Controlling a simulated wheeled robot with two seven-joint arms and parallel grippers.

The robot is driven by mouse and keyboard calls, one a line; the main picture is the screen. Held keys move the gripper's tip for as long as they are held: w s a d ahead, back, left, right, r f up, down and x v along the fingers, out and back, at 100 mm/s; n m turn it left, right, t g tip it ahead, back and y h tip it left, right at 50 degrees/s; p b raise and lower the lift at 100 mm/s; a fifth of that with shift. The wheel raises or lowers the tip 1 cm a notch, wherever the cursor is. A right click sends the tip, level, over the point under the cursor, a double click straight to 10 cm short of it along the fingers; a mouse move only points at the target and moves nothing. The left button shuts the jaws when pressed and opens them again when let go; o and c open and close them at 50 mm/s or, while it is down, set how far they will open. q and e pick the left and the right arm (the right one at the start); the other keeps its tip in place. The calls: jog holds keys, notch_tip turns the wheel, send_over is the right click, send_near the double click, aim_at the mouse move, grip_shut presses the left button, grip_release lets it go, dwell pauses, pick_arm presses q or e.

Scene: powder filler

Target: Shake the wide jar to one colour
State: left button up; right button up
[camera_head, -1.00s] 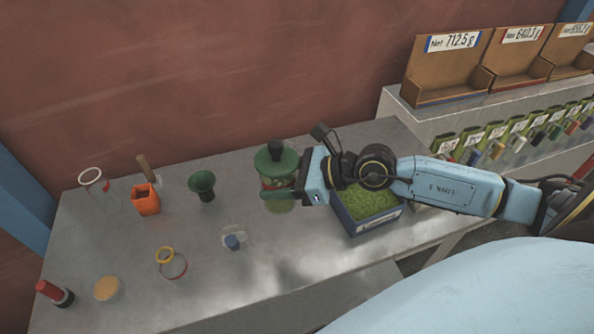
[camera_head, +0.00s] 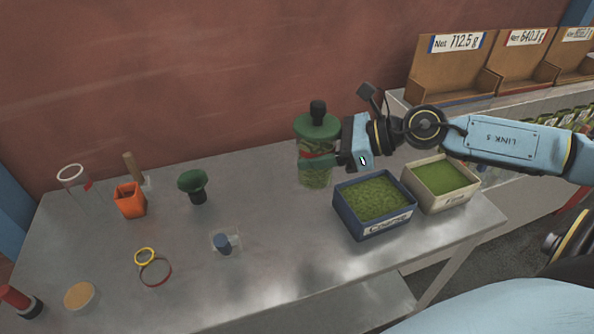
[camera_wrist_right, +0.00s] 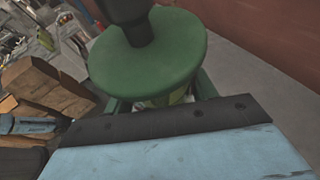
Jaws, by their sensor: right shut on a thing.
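The wide jar (camera_head: 316,177) is clear, with a green lid (camera_head: 316,125) topped by a black knob and a red band round its body. Mottled green powder shows through its wall. My right gripper (camera_head: 322,159) is shut on the jar from the right side, and the jar is upright, seemingly held above the table. In the right wrist view the green lid (camera_wrist_right: 150,55) fills the middle and hides most of the jar. My left gripper is not in view.
A blue bin of coarse green powder (camera_head: 344,212) and a cream bin of fine green powder (camera_head: 411,187) stand right of the jar. A green funnel (camera_head: 192,183), orange cup (camera_head: 130,202), blue weight-like piece (camera_head: 222,243) and rings (camera_head: 155,271) lie left. The front middle table (camera_head: 280,265) is clear.

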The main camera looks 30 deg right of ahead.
aim_at(304, 156)
jog(key=a+b, duration=0.5)
jog(key=a, duration=0.4)
jog(key=shift+d+f+b, duration=0.15)
jog(key=shift+d+b, duration=2.05)
jog(key=shift+d, duration=1.55)
jog(key=shift+d+r, duration=0.25)
jog(key=shift+d+p, duration=0.35)
jog(key=shift+d, duration=0.35)
jog(key=a+p, duration=0.2)
jog(key=p, duration=0.4)
jog(key=shift+a+r+p, duration=0.2)
jog(key=shift+p, duration=0.15)
jog(key=shift+a+f, duration=0.15)
jog(key=shift+a, duration=0.05)
jog(key=shift+a+f+p, duration=0.15)
jog(key=shift+a+p, duration=0.2)
jog(key=shift+a, duration=0.55)
